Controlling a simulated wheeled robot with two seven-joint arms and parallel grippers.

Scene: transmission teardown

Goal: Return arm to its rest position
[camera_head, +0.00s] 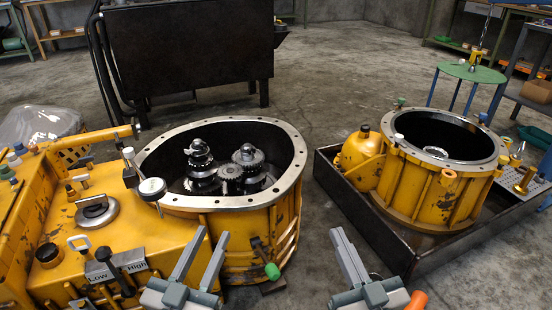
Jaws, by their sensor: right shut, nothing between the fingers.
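My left gripper (210,236) is at the bottom centre in the head view, in front of the open yellow transmission housing (283,228). Its two grey fingers point away from me, spread apart, with nothing between them. My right gripper (339,234) is to the right of it, over the floor between the housing and the black tray (340,208). Its fingers are together and hold nothing. The left housing has metal gears (229,178) standing inside its round opening. The arms behind both grippers are mostly cut off by the bottom edge.
A second yellow housing (425,195) sits in the black tray at right. Levers, including a green-tipped one (272,270), stick out on the left housing. A small green-topped table (472,73) stands at the back right. A dark cabinet (190,50) stands behind. The central floor is clear.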

